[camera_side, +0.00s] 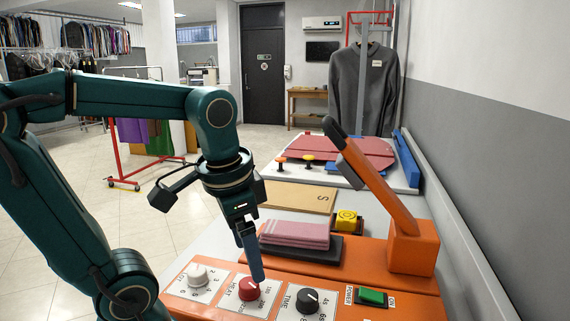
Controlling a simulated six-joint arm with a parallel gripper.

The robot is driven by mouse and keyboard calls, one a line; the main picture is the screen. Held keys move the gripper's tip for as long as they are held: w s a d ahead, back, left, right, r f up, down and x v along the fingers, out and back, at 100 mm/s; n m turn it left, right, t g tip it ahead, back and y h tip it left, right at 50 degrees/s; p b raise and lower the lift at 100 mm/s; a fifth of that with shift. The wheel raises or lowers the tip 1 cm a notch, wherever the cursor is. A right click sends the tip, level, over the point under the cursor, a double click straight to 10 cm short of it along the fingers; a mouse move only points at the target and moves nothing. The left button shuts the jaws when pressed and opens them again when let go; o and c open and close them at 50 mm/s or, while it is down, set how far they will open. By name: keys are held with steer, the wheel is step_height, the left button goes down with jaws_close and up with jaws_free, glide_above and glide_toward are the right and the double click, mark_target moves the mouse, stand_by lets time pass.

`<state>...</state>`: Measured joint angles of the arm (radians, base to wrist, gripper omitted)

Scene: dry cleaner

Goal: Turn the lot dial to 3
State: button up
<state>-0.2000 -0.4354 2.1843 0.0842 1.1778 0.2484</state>
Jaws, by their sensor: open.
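The lot dial (197,274) is a white knob on a white numbered plate at the front left of the orange panel. The exact number it points at is too small to read. My gripper (256,268) points down just above and beside the red heat dial (249,288), to the right of the lot dial. Its fingers overlap in this view, and nothing shows between them. I cannot tell whether a fingertip touches the heat dial. The lot dial is unobstructed and clear of the gripper.
A black time dial (307,300) and a green button (372,296) sit to the right on the panel (420,306). Behind are folded pink cloths (295,234), a yellow button (346,219) and a raised orange arm (375,190). Open floor lies left.

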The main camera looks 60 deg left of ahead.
steer(key=a+f+n+g+h, duration=0.1)
steer(key=a+f+n+g, duration=0.3)
steer(key=a, duration=0.6)
steer(key=n+g+h, duration=0.1)
steer(key=g+h, duration=0.1)
glide_above(198, 269)
steer(key=w, duration=0.2)
steer(key=shift+w+a+f, duration=0.1)
steer(key=shift+a+f, duration=0.05)
steer(key=shift+f, duration=0.45)
steer(key=shift+w+a+f, duration=0.1)
steer(key=shift+a+f, duration=0.05)
steer(key=shift+f, duration=0.45)
steer(key=shift+s+f, duration=0.35)
steer(key=shift+f, duration=0.05)
steer(key=shift+x, duration=2.15)
jaws_close()
